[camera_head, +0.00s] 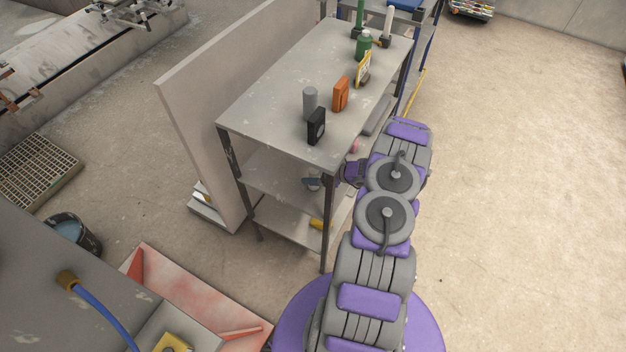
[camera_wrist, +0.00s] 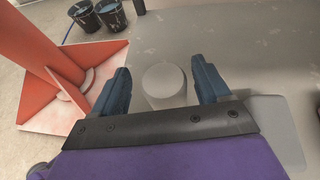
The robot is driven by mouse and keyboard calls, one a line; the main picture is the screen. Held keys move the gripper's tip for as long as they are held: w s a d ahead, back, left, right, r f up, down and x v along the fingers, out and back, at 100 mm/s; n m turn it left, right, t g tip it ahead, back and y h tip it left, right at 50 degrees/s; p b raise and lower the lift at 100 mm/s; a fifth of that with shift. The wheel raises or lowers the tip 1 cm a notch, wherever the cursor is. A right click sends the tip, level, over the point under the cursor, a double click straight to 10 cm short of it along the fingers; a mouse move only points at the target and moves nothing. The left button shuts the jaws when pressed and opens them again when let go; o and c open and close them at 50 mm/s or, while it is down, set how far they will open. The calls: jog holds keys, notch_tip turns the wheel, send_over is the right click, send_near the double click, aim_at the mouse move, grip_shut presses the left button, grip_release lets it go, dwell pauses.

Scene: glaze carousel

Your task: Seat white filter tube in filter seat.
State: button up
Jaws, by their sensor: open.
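In the wrist view a pale grey-white upright cylinder (camera_wrist: 165,84) stands between the two blue fingers of my gripper (camera_wrist: 162,66). The fingers are apart, one on each side of it, and I see a gap on both sides. It may be the white filter tube, but I cannot tell. In the head view my gripper (camera_head: 312,184) is below the top of the grey rack, by its middle shelf, partly behind a rack leg. A thin white upright piece (camera_head: 388,26) stands at the far end of the rack top. I cannot make out the filter seat.
The rack top (camera_head: 262,108) holds a grey cylinder (camera_head: 310,103), a black block (camera_head: 317,127), an orange block (camera_head: 341,94) and a green bottle (camera_head: 363,44). A pale panel (camera_head: 205,135) stands left of the rack. The floor at right is clear.

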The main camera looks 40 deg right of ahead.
jog(key=shift+d+f, duration=0.2)
jog(key=shift+d, duration=0.35)
jog(key=c, duration=0.6)
jog(key=shift+a+r, duration=0.1)
jog(key=shift+a, duration=0.3)
jog(key=c, duration=0.5)
jog(key=shift+o, duration=0.2)
jog(key=shift+d+r, duration=0.1)
jog(key=shift+d, duration=0.05)
